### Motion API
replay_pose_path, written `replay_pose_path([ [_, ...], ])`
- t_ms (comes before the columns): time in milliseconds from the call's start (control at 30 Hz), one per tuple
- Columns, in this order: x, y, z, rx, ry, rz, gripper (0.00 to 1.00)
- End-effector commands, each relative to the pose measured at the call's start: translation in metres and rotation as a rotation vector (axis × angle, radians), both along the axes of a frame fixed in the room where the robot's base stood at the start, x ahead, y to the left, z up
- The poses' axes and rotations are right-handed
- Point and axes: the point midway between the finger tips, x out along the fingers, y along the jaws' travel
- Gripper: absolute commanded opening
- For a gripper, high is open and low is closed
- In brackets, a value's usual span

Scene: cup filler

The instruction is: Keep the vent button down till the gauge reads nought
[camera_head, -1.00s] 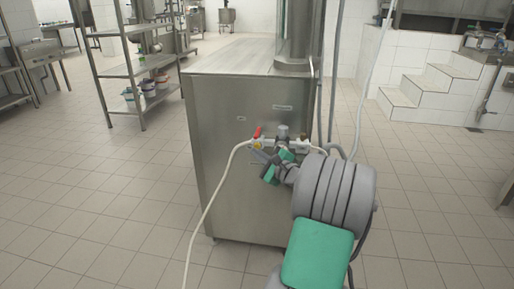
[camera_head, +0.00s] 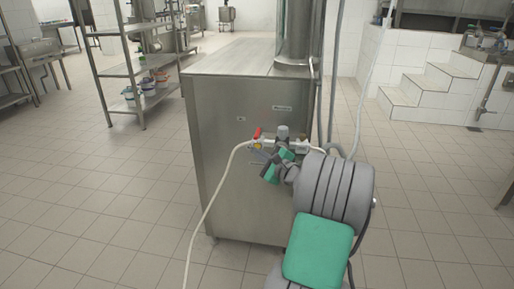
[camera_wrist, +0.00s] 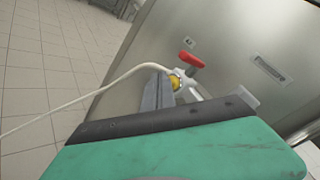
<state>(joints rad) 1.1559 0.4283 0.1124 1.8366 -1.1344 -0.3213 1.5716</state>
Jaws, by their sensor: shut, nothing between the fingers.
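A pipe fitting (camera_head: 297,143) with a red-handled valve (camera_head: 257,133) is on the front of the steel cabinet. The red handle also shows in the wrist view (camera_wrist: 191,59). A small yellow round part (camera_wrist: 175,82) sits below the handle; I cannot tell whether it is the vent button. My gripper (camera_head: 257,155) is shut and empty, its tips close to the yellow part. In the wrist view the grey fingers (camera_wrist: 157,92) overlap the yellow part's left side; contact is unclear. A grey cylindrical cap (camera_head: 282,131) tops the fitting. No gauge reading is legible.
The steel cabinet (camera_head: 229,183) stands straight ahead. A pale hose (camera_head: 210,206) hangs from the fitting's left end to the floor. Grey pipes (camera_head: 333,90) rise at the right. The tiled floor is open at left.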

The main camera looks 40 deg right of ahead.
Motion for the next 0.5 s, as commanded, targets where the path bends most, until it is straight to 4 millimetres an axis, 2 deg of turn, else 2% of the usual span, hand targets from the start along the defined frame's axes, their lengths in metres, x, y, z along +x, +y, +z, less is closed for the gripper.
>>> replay_pose_path([
  [500,0.0034,-0.0044,0.0002,0.001,0.000,0.000,0.00],
])
